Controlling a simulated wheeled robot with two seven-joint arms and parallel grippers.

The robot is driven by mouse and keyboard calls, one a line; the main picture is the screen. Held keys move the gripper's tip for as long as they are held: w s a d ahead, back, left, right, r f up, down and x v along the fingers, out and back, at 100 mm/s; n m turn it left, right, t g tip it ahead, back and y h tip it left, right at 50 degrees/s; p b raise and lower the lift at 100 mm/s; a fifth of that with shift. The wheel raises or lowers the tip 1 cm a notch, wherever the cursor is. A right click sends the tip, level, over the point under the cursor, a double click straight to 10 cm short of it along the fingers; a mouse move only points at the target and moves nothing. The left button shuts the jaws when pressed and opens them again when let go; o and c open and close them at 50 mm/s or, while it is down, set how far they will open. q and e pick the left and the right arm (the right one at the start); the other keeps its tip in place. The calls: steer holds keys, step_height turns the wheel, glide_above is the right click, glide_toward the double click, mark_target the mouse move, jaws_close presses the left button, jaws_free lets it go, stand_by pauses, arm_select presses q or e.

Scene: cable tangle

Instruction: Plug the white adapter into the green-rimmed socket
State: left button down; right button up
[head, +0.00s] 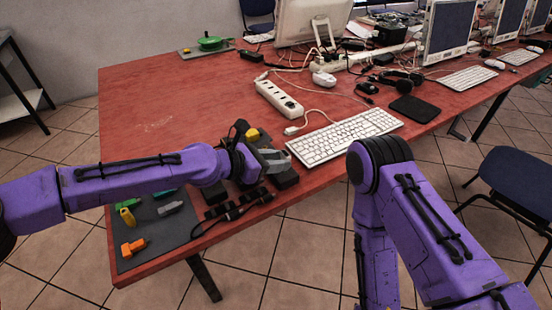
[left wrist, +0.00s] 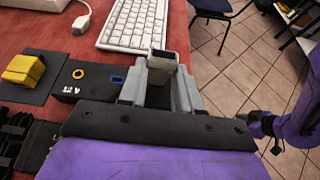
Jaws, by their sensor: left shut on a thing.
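My left gripper (head: 272,160) is at the table's near edge, shut on a pale grey-white block. In the left wrist view, this block, which looks like the white adapter (left wrist: 161,70), sits between the fingertips with a dark top face. Under and beside the gripper is a black socket box (left wrist: 92,75).
A yellow block (left wrist: 23,70) lies on a dark mat left of the box. A keyboard (head: 345,137) and a white power strip (head: 278,98) lie beyond. Several coloured pieces lie on a grey mat (head: 150,235) at the near left corner. The table's left middle is clear.

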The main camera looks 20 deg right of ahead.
arm_select(q)
steer(key=shift+f, duration=0.7)
steer(key=c, duration=0.7)
jaws_free()
